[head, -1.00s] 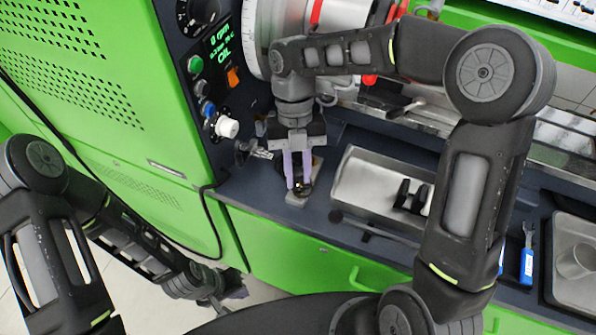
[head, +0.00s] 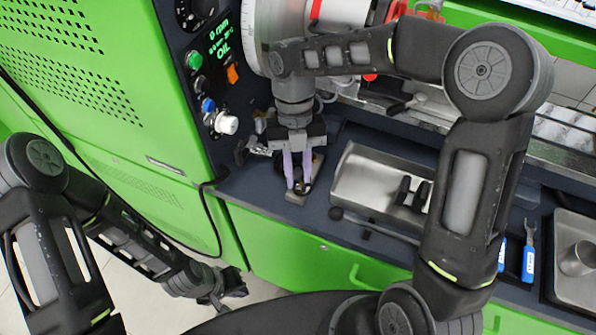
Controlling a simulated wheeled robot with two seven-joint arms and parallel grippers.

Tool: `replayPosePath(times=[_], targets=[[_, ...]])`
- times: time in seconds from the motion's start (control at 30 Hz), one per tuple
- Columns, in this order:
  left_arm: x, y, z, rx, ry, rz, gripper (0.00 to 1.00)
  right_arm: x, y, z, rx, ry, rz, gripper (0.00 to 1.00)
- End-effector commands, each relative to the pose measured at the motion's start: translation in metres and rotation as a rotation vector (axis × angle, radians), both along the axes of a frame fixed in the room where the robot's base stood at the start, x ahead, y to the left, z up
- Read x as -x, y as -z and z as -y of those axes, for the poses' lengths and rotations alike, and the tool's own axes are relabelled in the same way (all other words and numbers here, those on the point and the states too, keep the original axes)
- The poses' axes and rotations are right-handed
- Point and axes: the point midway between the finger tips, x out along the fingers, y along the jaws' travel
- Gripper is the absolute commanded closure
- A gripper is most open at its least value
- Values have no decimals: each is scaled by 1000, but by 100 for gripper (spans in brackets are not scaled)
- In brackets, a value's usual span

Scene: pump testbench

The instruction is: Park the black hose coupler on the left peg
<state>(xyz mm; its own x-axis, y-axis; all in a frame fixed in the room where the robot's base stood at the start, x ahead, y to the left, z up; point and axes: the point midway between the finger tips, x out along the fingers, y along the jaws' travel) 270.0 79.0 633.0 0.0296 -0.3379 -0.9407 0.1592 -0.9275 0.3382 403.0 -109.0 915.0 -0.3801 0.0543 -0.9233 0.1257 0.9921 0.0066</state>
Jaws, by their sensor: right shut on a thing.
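My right gripper (head: 297,186) reaches down from above with purple fingers over the bench beside the green machine. It is shut on a small dark piece, apparently the black hose coupler (head: 304,188), which is mostly hidden between the fingertips. The piece is just above or touching a small grey base plate (head: 294,199); I cannot tell which. A dark rounded shape sits behind the fingers. I cannot make out the left peg clearly. My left gripper (head: 236,291) hangs low in front of the bench, away from the coupler, and its jaw opening is unclear.
A metal tray (head: 345,190) with black parts stands right of my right gripper. The control panel's white knob (head: 227,125) is close on the left. A black cable (head: 207,220) hangs at the bench corner. Blue-handled tools (head: 528,262) and a metal cup (head: 577,260) lie far right.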

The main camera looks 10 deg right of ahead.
Motion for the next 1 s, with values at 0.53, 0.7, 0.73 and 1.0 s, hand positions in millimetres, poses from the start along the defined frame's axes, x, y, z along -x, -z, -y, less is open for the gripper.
replayPosePath(times=[0.53,0.7,0.73,1.0], targets=[[0,1,0,0,0,0,100,0,1,0,0,0,0,100],[0,3,0,0,0,0,100,0,5,0,0,0,0,100],[0,3,0,0,0,0,100,0,6,0,0,0,0,100],[0,5,0,0,0,0,100,0,10,0,0,0,1,100]])
